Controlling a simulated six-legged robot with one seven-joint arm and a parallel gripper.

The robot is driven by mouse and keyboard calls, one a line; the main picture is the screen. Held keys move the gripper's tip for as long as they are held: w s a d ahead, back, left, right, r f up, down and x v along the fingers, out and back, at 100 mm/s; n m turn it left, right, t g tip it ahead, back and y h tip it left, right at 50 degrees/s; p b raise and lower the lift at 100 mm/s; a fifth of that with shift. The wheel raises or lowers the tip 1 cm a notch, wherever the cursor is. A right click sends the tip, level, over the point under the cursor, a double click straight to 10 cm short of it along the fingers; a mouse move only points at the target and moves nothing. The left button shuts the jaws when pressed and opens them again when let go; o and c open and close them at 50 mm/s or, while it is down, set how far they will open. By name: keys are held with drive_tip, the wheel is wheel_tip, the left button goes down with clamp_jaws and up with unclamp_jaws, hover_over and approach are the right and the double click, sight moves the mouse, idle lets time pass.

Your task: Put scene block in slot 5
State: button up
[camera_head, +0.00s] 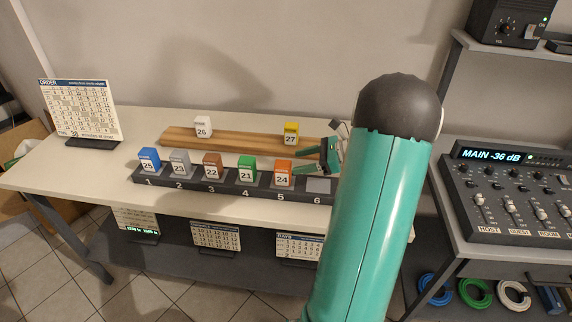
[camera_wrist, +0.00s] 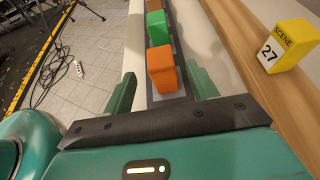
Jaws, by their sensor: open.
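Slot 5 of the dark numbered rack (camera_head: 232,184) holds an orange block (camera_head: 283,172) marked 24; it also shows in the wrist view (camera_wrist: 162,70). Slots 1 to 4 hold a blue block (camera_head: 150,160) marked 25, a grey one (camera_head: 180,162), a brown one (camera_head: 212,166) marked 22 and a green one (camera_head: 247,170) marked 21. Slot 6 (camera_head: 318,186) is empty. A white block (camera_head: 203,127) marked 26 and a yellow block (camera_head: 291,132) marked 27 stand on the wooden board behind; the yellow one reads SCENE in the wrist view. My gripper (camera_head: 298,161) is open and empty, its fingers pointing towards the orange block.
An ORDER calendar board (camera_head: 78,112) stands at the table's left end. A mixer desk (camera_head: 518,196) is at the right. The wooden board (camera_head: 245,140) has clear room between its two blocks. More calendar cards (camera_head: 216,237) stand on the lower shelf.

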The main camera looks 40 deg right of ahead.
drive_tip(key=a+r+n+g+h, duration=0.1)
drive_tip(key=a+r+n+g, duration=0.4)
drive_tip(key=a, duration=0.5)
drive_tip(key=a+r+n+g+h, duration=0.1)
drive_tip(key=a+r+n+g, duration=0.15)
drive_tip(key=a+n, duration=0.65)
drive_tip(key=s+a+r+n+t+h, duration=0.1)
drive_tip(key=s+a+r+n+h, duration=0.1)
drive_tip(key=s+a+n, duration=0.3)
drive_tip(key=s+a+r+n+t+h, duration=0.1)
drive_tip(key=s+a+n+h, duration=0.3)
drive_tip(key=a+n, duration=0.5)
drive_tip(key=s+a+r, duration=0.1)
drive_tip(key=a, duration=0.1)
drive_tip(key=shift+s+a+r, duration=0.25)
drive_tip(key=shift+s+a, duration=0.05)
drive_tip(key=shift+a, duration=0.1)
